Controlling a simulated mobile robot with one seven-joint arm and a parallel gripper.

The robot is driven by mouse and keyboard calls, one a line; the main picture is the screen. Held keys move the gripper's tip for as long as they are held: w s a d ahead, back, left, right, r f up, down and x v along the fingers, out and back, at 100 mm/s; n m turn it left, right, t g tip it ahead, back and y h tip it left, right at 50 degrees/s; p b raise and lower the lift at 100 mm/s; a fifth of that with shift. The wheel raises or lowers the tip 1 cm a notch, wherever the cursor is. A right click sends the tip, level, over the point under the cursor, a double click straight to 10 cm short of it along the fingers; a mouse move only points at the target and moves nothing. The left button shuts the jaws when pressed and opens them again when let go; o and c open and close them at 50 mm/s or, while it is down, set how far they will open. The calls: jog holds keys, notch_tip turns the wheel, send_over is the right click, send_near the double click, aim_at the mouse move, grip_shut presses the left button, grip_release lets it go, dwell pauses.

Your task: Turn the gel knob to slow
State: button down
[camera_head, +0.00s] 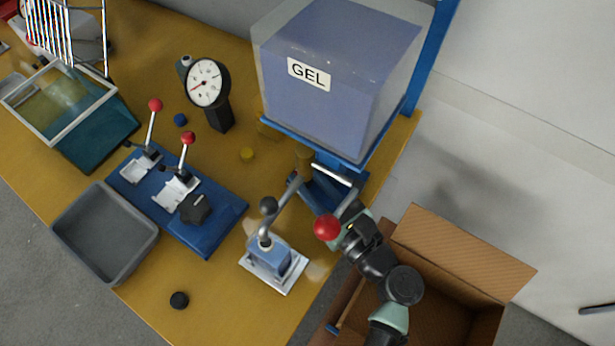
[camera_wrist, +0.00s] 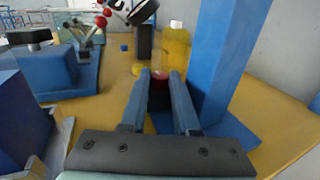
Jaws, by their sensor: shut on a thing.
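My gripper (camera_wrist: 160,76) has its two blue-grey fingers closed on a small dark red knob (camera_wrist: 159,80), the gel knob, in the wrist view. The knob's pointer and any slow marking cannot be made out. In the head view the large see-through tank labelled GEL (camera_head: 330,85) stands on a blue stand, and my arm reaches in beneath it. The knob and my fingertips are hard to see there.
A blue post (camera_wrist: 225,50) rises close to the right of my fingers. A blue plate (camera_head: 222,232) with clamps, a grey tray (camera_head: 75,245) and a dial gauge (camera_head: 206,84) are further left.

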jog(key=shift+w+d+n+g+y, duration=0.1)
jog(key=shift+d+n+g+y, duration=0.05)
jog(key=shift+n+g+y, duration=0.75)
jog(key=c, duration=0.9)
grip_release()
jog(key=shift+m+t, duration=0.3)
